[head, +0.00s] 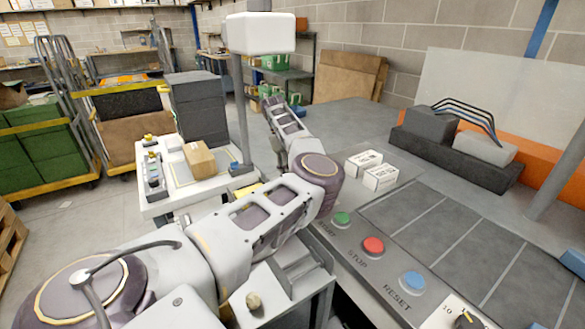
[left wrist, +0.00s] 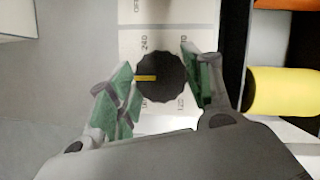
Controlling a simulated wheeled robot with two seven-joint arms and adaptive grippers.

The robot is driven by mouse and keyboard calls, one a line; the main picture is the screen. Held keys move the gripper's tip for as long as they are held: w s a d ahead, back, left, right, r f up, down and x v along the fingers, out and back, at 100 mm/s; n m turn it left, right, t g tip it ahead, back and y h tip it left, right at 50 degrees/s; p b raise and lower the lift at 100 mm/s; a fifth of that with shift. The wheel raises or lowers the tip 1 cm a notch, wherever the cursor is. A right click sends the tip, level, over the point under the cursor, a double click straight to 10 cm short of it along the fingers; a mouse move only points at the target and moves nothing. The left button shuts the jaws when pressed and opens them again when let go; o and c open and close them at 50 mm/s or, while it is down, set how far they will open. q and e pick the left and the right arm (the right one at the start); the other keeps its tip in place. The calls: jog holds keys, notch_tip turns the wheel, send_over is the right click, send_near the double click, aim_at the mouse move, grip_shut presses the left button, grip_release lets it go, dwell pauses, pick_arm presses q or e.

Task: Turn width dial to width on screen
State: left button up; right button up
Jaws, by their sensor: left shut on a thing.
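A black round dial (left wrist: 160,78) with a scalloped edge sits on a white panel (left wrist: 130,40) in the left wrist view. Its yellow pointer points left in that picture, between the printed 240 and a partly hidden mark below. A 120 is printed at the lower right. My left gripper (left wrist: 157,65) has its green-padded fingers on either side of the dial and is shut on it. In the head view my left arm reaches away from me, and its gripper is not visible. My right gripper is in neither view. No screen display is readable.
A bench console has green (head: 342,219), red (head: 373,246) and blue (head: 413,281) buttons, with another dial (head: 463,319) at the bottom edge. Two white cartons (head: 380,177) stand beside my arm. A pole carries a white box (head: 260,33). A yellow cylinder (left wrist: 280,91) lies right of the dial.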

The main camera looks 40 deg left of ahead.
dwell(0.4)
pick_arm(q)
jog(key=o, duration=1)
jog(key=shift+a+r, duration=0.1)
jog(key=shift+r, duration=0.05)
jog(key=shift+v, duration=5.85)
